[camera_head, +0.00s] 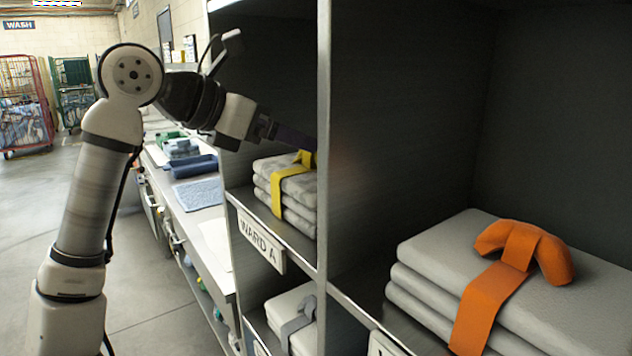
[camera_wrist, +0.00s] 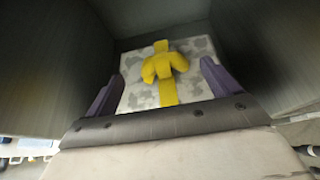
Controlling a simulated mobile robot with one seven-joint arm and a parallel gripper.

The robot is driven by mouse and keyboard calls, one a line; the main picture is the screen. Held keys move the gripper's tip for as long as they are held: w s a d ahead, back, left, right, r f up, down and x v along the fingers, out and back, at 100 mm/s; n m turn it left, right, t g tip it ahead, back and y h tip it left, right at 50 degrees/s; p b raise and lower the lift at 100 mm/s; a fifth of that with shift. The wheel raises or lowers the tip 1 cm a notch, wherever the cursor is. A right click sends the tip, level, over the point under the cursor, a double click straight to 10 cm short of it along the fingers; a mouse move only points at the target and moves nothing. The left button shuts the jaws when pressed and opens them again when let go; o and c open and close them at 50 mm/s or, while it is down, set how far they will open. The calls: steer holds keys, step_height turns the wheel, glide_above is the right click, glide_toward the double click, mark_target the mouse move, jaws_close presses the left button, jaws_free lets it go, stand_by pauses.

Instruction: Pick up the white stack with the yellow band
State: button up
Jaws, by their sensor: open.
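The white stack with the yellow band (camera_head: 293,192) lies in the shelf compartment labelled WARD A. It is folded cloth, mottled grey, with a yellow knot on top. In the wrist view the stack (camera_wrist: 140,92) lies ahead, between and beyond my fingers, with the yellow band (camera_wrist: 167,92) running down its middle. My gripper (camera_wrist: 162,72) is open and empty, one purple finger on each side of the band. In the head view my gripper (camera_head: 292,139) reaches into the compartment just above the stack. Its fingertips are partly hidden by the shelf's upright divider, and contact cannot be told.
A grey stack with an orange band (camera_head: 500,282) sits in the nearer right compartment. A stack with a grey band (camera_head: 297,318) lies below. Compartment walls (camera_wrist: 62,58) rise close on both sides of my gripper. A counter (camera_head: 205,225) stands left of the shelf.

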steer(key=p+x, duration=0.2)
steer(key=x, duration=0.5)
steer(key=shift+d+f, duration=0.1)
steer(key=shift+f, duration=0.1)
steer(key=shift+c, duration=0.4)
steer(key=shift+r, duration=0.1)
jaws_close()
steer(key=shift+r, duration=0.1)
